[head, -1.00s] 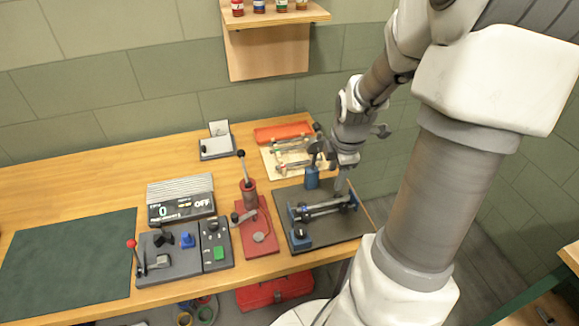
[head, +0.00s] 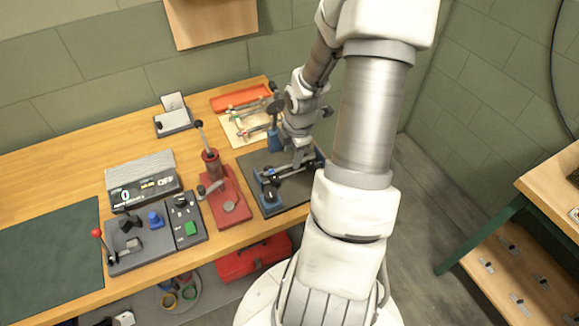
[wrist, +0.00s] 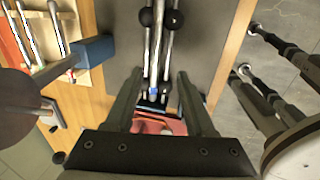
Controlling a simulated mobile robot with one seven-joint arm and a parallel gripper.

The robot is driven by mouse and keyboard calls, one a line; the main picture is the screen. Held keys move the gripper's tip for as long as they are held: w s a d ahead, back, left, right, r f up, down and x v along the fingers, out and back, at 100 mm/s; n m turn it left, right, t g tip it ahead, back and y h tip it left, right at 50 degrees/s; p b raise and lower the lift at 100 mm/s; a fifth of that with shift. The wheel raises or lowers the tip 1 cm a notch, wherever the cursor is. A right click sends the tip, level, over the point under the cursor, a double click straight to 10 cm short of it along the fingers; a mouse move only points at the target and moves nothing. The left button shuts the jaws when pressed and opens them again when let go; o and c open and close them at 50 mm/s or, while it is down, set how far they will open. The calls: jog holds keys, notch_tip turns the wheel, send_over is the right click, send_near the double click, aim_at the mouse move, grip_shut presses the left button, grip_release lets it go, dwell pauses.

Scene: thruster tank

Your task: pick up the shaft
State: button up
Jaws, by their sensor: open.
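A slim silver shaft (head: 291,172) lies along a blue and black fixture on the dark mat (head: 268,208) at the right end of the bench. The wrist view shows bright parallel metal rods (wrist: 157,45) with black round knobs beside them and a blue part at the near end. I cannot tell there which rod is the shaft. My gripper (head: 299,160) is just above the fixture, pointing down. In the wrist view its two dark fingers (wrist: 159,75) are open, spread either side of the rods. Nothing shows held between them. My arm hides part of the fixture.
A blue post (head: 273,138) stands close behind the fixture. A cream rack (head: 236,134) with rods and an orange tray (head: 240,97) lie behind. A red lever press (head: 226,210) stands left, near the control box (head: 150,246). Another table (head: 550,190) is at far right.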

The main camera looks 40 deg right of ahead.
aim_at(290, 163)
jog(key=shift+w+b+x, duration=0.15)
jog(key=shift+x, duration=1.15)
jog(key=shift+w+b+x, duration=0.15)
jog(key=shift+x, duration=1.2)
jog(key=shift+d+r, duration=0.15)
jog(key=shift+d, duration=0.05)
grip_shut()
